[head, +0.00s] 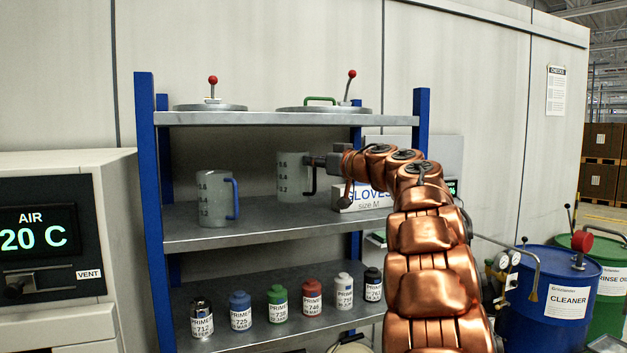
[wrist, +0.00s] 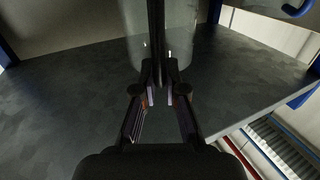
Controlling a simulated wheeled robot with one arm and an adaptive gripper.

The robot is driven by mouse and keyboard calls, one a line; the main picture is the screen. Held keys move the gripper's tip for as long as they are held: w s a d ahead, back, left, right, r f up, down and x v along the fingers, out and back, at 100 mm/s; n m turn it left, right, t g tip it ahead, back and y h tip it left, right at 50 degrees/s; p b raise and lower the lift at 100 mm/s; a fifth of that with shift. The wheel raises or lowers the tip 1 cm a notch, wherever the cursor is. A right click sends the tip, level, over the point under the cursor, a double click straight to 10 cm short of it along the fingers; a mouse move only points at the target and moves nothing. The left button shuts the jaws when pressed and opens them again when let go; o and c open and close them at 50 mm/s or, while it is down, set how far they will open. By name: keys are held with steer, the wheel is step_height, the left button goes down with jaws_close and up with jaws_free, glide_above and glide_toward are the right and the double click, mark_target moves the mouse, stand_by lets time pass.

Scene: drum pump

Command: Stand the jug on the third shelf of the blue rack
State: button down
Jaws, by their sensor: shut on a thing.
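My gripper (head: 318,160) reaches in from the right and is shut on the dark handle. In the wrist view, the fingers (wrist: 160,82) pinch the upright handle (wrist: 156,35), with the jug's clear wall (wrist: 180,30) behind. A second jug (head: 213,199) with a blue handle stands left on the same shelf.
Several small labelled bottles (head: 275,305) line the shelf below. Lids with red knobs (head: 213,81) sit on the top shelf. A gloves box (head: 364,198) is right of the held jug, near my arm. Between the two jugs the shelf is clear. Blue (head: 561,290) and green drums stand at right.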

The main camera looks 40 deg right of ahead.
mark_target(315, 190)
steer(key=shift+f+b, duration=0.45)
steer(key=shift+f, duration=1.35)
steer(key=shift+w+f, duration=0.15)
steer(key=shift+f, duration=0.25)
steer(key=c, duration=1.2)
jaws_free()
steer(key=shift+c, duration=0.2)
steer(key=shift+s+d, duration=0.1)
steer(key=shift+s, duration=0.25)
steer(key=s+d+b, duration=0.1)
steer(key=s+b, duration=0.1)
steer(key=s, duration=0.9)
steer(key=shift+d, duration=0.25)
steer(key=shift+s+r, duration=0.1)
steer(key=shift+r, duration=0.1)
